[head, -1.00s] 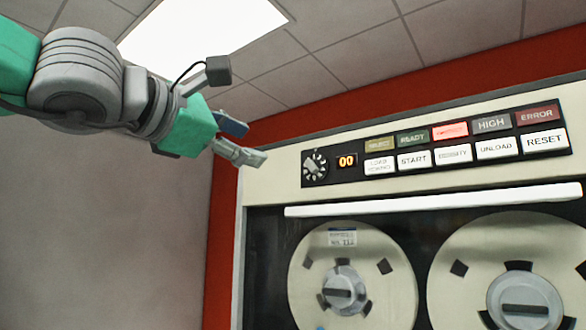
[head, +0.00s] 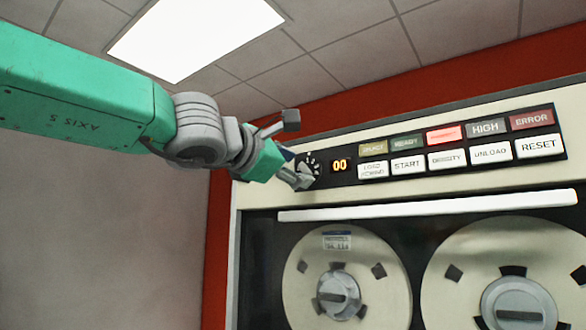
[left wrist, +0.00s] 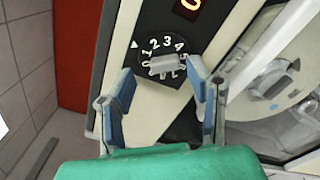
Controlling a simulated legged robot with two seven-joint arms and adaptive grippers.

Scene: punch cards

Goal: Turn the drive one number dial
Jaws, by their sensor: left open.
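The number dial (head: 313,163) is a round black dial with white numbers, at the left end of the tape drive's control panel. In the left wrist view the dial (left wrist: 148,46) shows its grey raised bar (left wrist: 167,66) and a white pointer mark beside it. My left gripper (head: 298,177) is at the dial and partly hides it in the head view. In the left wrist view the left gripper (left wrist: 163,88) is open, its blue-padded fingers apart on either side of the dial's lower part. I cannot tell whether they touch it. My right gripper is not in view.
An orange display (head: 340,165) reads 00 right of the dial. Labelled buttons follow, including START (head: 408,165) and RESET (head: 539,146). A white bar (head: 430,205) runs below the panel, above two tape reels (head: 378,250). Free space lies left of the cabinet.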

